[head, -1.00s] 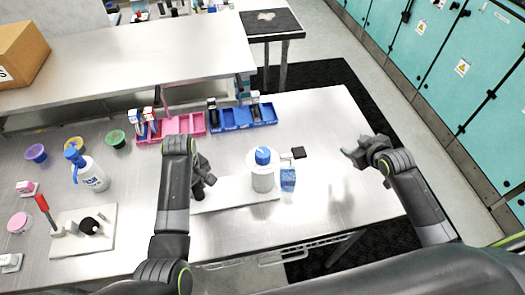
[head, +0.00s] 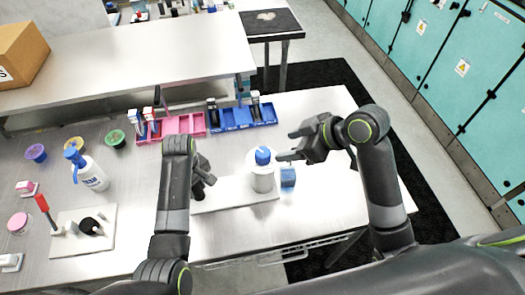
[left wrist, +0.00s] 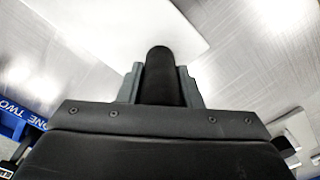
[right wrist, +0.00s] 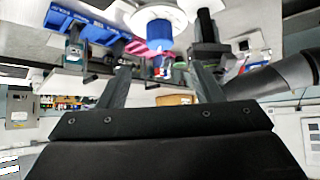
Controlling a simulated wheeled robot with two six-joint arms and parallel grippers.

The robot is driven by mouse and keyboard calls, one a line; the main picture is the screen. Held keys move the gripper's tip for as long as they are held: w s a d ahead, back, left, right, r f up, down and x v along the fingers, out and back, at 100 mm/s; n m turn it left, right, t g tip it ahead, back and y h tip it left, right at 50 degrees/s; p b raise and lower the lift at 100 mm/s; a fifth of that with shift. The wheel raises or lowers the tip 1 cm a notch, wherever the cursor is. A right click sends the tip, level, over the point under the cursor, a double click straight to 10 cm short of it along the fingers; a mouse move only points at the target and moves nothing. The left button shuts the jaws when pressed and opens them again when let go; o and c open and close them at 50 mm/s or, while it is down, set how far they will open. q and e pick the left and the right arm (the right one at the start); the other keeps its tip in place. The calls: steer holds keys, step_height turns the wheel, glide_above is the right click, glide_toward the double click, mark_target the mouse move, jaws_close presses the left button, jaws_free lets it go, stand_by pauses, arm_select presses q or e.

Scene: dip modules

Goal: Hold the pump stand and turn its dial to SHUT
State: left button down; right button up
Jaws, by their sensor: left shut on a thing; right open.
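The pump stand has a white base plate (head: 235,194), a white cylinder (head: 262,180) and a blue dial (head: 262,156) on top. My left gripper (head: 203,183) is shut on the stand's black post (left wrist: 160,75) at the plate's left end. My right gripper (head: 289,145) is open and empty, its fingers pointing left, just right of the dial and apart from it. In the right wrist view the blue dial (right wrist: 158,36) shows beyond the open fingers. I cannot read any dial marking.
Blue trays (head: 238,119) and pink trays (head: 190,124) lie behind. A white bottle (head: 93,175) and another white plate (head: 85,240) are at left. The table's right part is clear.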

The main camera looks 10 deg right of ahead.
mark_target(263, 152)
steer(key=x, duration=1.1)
steer(key=c, duration=1)
steer(key=shift+n, duration=0.3)
steer(key=n+g+y, duration=0.1)
steer(key=n+g, duration=0.1)
steer(key=n+g+y, duration=0.1)
steer(key=n+g, duration=0.1)
steer(key=n, duration=0.1)
steer(key=shift+n+g, duration=0.3)
steer(key=n+g, duration=0.3)
steer(key=n, duration=0.2)
steer(key=shift+g, duration=0.4)
steer(key=shift+s+h, duration=0.1)
steer(key=shift+h, duration=0.2)
